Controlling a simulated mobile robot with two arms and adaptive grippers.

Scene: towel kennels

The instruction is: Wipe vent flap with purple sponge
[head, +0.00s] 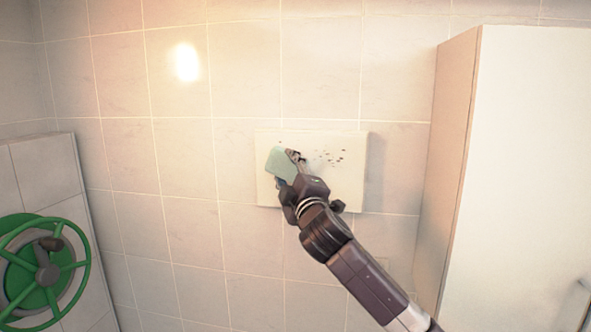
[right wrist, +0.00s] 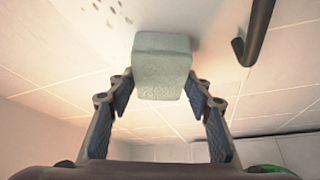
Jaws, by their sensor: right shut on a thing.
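The vent flap (head: 350,185) is a pale rectangular panel on the tiled wall, in the middle of the head view. Dark specks lie on its upper right part. My right gripper (head: 289,170) is in front of the flap's left part, shut on a sponge (head: 279,163). The sponge looks pale green, not purple. In the right wrist view the sponge (right wrist: 161,65) sits between the two fingertips, at or close against a pale surface with some specks at the upper left. I cannot tell if it touches. My left gripper is out of view.
A tall white cabinet (head: 525,150) stands at the right. A green handwheel (head: 45,270) is at the lower left, on a tiled block. A dark bent bar (right wrist: 256,30) shows at the upper right of the right wrist view. The wall left of the flap is clear.

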